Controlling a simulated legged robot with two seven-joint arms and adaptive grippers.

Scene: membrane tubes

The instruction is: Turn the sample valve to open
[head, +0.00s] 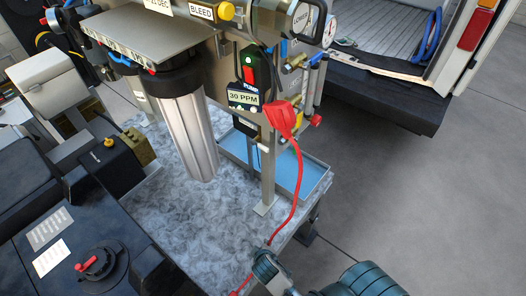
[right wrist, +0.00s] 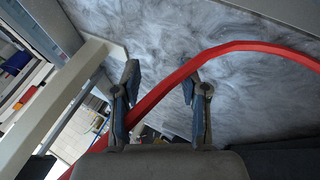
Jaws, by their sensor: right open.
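I cannot tell which fitting is the sample valve; no label naming it is readable. On the panel, a small blue lever (head: 317,59) and a small red knob (head: 316,120) sit right of the 30 PPM meter (head: 244,97). A red tube (head: 299,185) hangs from a red fitting (head: 283,118) beside the meter down past the bench edge. My right gripper (head: 268,262) is at the bottom, below these fittings. In the right wrist view it (right wrist: 160,82) is open, and the red tube (right wrist: 215,55) runs across between its fingers; contact is unclear. My left gripper is not in view.
A blue-lined tray (head: 312,180) lies behind the panel's post (head: 268,175). A black unit with a red handle (head: 88,264) stands left. Open floor (head: 430,190) lies right.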

